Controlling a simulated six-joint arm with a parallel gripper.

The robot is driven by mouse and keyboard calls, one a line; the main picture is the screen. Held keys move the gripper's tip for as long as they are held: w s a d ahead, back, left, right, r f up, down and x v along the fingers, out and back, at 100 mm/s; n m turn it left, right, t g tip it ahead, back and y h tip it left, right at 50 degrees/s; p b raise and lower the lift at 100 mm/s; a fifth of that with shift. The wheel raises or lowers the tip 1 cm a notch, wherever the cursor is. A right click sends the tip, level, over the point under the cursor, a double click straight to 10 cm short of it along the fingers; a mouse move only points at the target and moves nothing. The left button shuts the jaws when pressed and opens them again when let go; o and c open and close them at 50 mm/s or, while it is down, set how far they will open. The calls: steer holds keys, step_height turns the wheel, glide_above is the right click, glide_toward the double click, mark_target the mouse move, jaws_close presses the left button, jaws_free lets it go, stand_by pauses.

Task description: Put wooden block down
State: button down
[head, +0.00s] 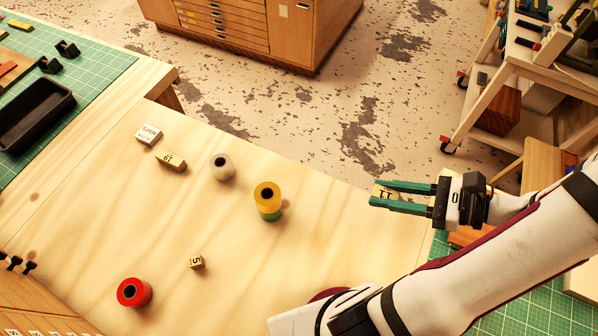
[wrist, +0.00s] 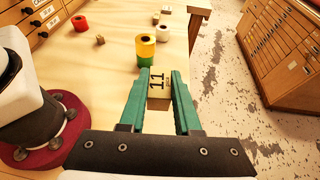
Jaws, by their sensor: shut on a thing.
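A wooden block marked 11 (head: 383,193) is between the green fingers of my gripper (head: 376,195), near the right edge of the light wooden table (head: 330,262). In the wrist view the block (wrist: 158,88) shows its number upright between the fingertips of my gripper (wrist: 162,84). My gripper is shut on it. The fingers partly hide the block in the head view. I cannot tell how high it is above the table.
On the table are a yellow roll on a green one (head: 267,197), a grey roll (head: 222,167), a red roll (head: 134,292), a block marked 5 (head: 197,262), a block marked 19 (head: 171,161) and a white labelled block (head: 148,134). The table's middle front is clear.

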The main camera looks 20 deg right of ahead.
steer(key=w+a+n+g+y, duration=0.3)
steer(key=w+a+n+g, duration=0.15)
steer(key=w+a, duration=1)
steer(key=n+g, duration=0.4)
steer(key=g, duration=0.1)
glide_above(155, 235)
steer(key=shift+t, duration=0.25)
step_height(155, 235, down, 12)
steer(key=shift+d+r, duration=0.15)
steer(key=shift+r, duration=0.1)
steer(key=shift+a+f, duration=0.2)
steer(key=shift+f, duration=1.9)
steer(key=shift+f, duration=0.1)
